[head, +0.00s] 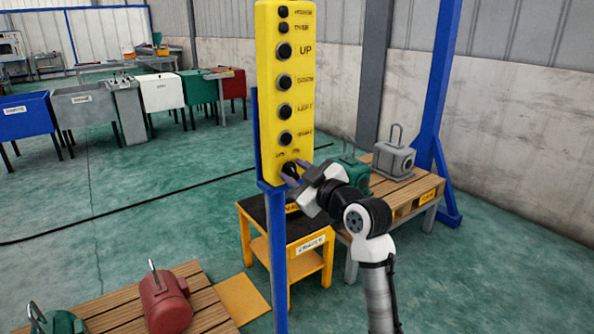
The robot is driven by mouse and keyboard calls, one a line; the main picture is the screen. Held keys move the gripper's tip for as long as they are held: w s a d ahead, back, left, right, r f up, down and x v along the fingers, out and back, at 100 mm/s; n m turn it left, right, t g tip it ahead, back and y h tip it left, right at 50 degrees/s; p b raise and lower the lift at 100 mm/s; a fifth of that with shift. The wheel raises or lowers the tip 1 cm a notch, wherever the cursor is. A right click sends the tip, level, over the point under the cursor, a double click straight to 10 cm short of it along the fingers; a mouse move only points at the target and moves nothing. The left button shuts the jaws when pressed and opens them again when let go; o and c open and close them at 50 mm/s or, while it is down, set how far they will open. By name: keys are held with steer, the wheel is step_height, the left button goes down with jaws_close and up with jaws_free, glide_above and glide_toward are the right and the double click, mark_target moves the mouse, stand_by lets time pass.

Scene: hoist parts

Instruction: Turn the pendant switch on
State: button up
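The yellow pendant (266,100) stands upright on a blue post (278,250) in the middle of the head view. It carries a column of black buttons with labels such as UP and LEFT. A dark rotary switch (288,169) sits at its bottom, partly covered by my gripper. My gripper (291,175) is at this switch, with its fingertips at or very near it. I cannot tell whether the fingers touch or clasp the switch, and its on or off position is not readable.
A yellow table (316,265) with a black top stands behind the post. A pallet table (408,200) at right holds a grey part (394,160) and a green part. A red motor (165,302) lies on a pallet at lower left. Coloured bins (85,103) line the back left. Green floor is open at left.

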jaws_close()
stand_by(0.5)
steer(key=m+p, duration=0.1)
steer(key=m, duration=0.2)
steer(key=shift+w+r, duration=0.1)
steer(key=m+p, duration=0.2)
steer(key=m, duration=0.1)
steer(key=shift+w+d+m, duration=0.1)
steer(key=shift+m, duration=0.2)
steer(key=m+p, duration=0.3)
steer(key=shift+d+m, duration=0.1)
steer(key=shift+m, duration=0.3)
steer(key=shift+m+p, duration=0.4)
steer(key=shift+m, duration=0.4)
steer(key=shift+d, duration=0.1)
